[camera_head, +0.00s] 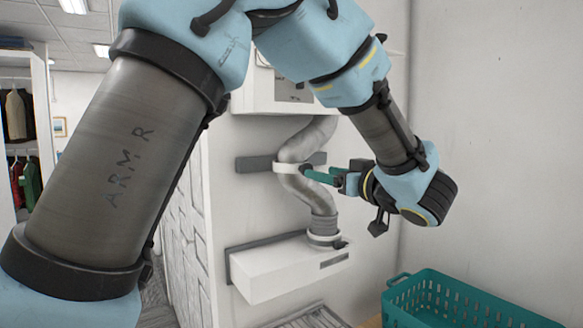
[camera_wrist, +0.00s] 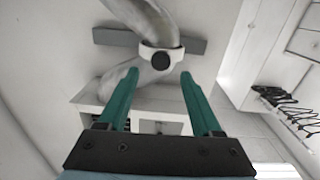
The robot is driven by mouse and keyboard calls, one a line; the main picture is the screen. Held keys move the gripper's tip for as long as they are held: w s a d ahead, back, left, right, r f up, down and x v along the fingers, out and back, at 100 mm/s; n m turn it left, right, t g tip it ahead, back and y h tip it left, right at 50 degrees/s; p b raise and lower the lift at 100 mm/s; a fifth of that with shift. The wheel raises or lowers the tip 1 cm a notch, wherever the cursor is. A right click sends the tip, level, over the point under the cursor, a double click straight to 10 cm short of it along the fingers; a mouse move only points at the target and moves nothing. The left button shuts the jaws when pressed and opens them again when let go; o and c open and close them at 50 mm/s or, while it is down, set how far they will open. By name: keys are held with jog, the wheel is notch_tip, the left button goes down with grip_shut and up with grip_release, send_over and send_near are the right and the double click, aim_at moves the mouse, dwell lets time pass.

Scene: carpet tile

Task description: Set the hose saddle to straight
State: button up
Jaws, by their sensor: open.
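The hose saddle (camera_head: 289,168) is a white band around the silver hose (camera_head: 322,201), set on a dark grey rail (camera_head: 253,164). The hose bends in an S, bulging left at the saddle, between an upper white box and a lower one. In the wrist view the saddle (camera_wrist: 148,50) carries a dark round knob (camera_wrist: 161,61) facing me. My gripper (camera_head: 306,172) has green fingers, close to the saddle's right side in the head view. In the wrist view my gripper (camera_wrist: 159,74) is open, with the knob between and just beyond its fingertips. Contact cannot be told.
The upper white box (camera_head: 255,94) and the lower white box (camera_head: 270,275) are on the wall. A teal basket (camera_head: 455,303) stands at the lower right. Clothes (camera_head: 30,180) hang at the far left. The right wall is bare.

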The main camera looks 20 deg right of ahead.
jog(key=w+a+p, duration=0.2)
jog(key=w+p, duration=0.1)
jog(key=w, duration=0.7)
jog(key=shift+a, duration=0.1)
grip_shut()
dwell(0.4)
dwell(0.9)
